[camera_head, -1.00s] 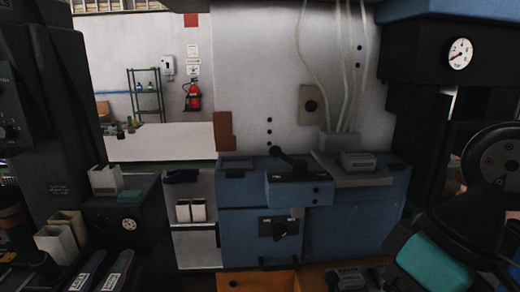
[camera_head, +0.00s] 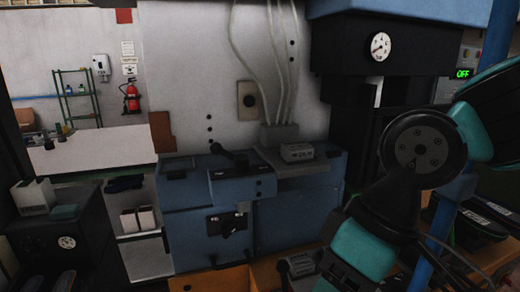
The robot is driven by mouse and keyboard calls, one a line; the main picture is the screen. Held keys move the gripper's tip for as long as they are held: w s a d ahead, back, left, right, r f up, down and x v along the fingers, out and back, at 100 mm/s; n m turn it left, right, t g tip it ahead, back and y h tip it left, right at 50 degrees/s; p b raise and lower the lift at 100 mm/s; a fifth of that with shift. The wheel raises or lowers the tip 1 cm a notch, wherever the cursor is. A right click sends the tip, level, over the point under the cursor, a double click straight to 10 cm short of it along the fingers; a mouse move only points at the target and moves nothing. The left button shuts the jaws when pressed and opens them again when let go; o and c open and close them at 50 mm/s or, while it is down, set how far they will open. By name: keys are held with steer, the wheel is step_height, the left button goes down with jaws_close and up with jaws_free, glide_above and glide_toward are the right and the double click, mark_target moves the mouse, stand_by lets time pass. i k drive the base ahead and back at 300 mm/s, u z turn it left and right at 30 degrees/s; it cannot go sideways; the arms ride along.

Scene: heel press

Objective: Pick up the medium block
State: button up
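I cannot make out the medium block for certain. A small grey block-like piece (camera_head: 297,152) lies on the grey ledge of the blue machine. Another grey piece (camera_head: 300,263) sits low on the orange surface, partly cut off by my arm. Part of my arm, black and teal, fills the right side of the view. My gripper is not in view.
The blue machine (camera_head: 190,222) with a black lever stands in the middle. A black press with a round gauge (camera_head: 380,46) rises at the right. White boxes (camera_head: 138,220) sit on a shelf at the left. A green "OFF" display (camera_head: 462,73) shows at far right.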

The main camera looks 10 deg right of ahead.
mark_target(294, 151)
steer(key=k, duration=1.3)
steer(key=u, duration=0.8)
steer(key=i, duration=1.35)
steer(key=z, duration=0.8)
steer(key=i, duration=0.5)
steer(key=z, duration=0.55)
